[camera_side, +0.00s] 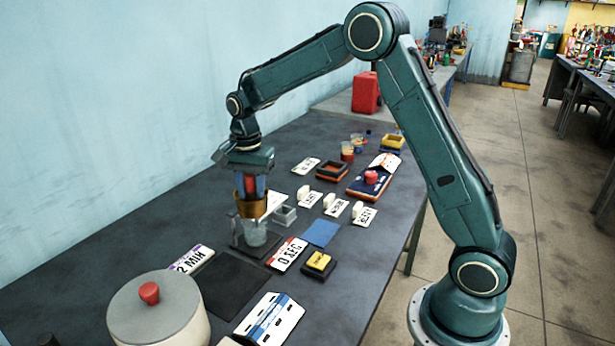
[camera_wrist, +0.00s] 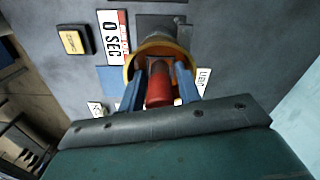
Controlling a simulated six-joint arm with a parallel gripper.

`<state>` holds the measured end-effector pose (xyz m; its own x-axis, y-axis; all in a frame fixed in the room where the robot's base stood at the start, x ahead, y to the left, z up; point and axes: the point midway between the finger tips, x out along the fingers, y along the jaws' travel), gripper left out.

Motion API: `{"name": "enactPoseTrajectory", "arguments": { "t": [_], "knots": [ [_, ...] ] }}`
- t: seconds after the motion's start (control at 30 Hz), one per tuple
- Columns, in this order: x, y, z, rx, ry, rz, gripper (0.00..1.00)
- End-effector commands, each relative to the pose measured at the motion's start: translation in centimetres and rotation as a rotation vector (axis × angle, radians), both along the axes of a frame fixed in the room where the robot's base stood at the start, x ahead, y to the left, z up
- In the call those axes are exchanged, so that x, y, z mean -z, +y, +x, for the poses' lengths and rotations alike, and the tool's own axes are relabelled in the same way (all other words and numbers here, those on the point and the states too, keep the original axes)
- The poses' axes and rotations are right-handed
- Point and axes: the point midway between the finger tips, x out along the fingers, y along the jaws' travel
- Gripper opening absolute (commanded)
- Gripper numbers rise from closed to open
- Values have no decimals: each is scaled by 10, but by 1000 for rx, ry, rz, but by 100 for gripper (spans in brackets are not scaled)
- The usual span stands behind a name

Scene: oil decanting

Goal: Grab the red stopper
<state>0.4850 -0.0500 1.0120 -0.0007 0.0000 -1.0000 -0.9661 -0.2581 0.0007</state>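The red stopper (camera_wrist: 159,88) is a short red cylinder standing inside a brass-yellow cup or funnel (camera_wrist: 138,55). In the side view the red stopper (camera_side: 250,186) shows between my blue fingers, above the brass cup (camera_side: 250,207). A clear beaker (camera_side: 255,234) stands below the cup. My gripper (camera_wrist: 160,75) points down with one finger on each side of the stopper, tips inside the cup's rim. The fingers are close to the stopper; I cannot tell whether they touch it. The stopper's lower end is hidden.
A white pot (camera_side: 160,318) with a red knob stands at the front left. A yellow-topped block (camera_side: 319,264), labelled plates (camera_side: 287,254) and a dark mat (camera_side: 228,282) lie nearby. A blue tray (camera_side: 368,187) with a red knob and a red canister (camera_side: 366,93) are farther back.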

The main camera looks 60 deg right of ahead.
Motion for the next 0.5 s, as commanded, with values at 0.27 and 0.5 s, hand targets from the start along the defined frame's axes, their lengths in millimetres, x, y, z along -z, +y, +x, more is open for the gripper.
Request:
{"name": "enactPoseTrajectory", "arguments": {
  "t": [0.27,0.5],
  "knots": [
    [0,0,0,0,-1,0,33],
    [-1,0,0,0,-1,-1,0]
  ]
}}
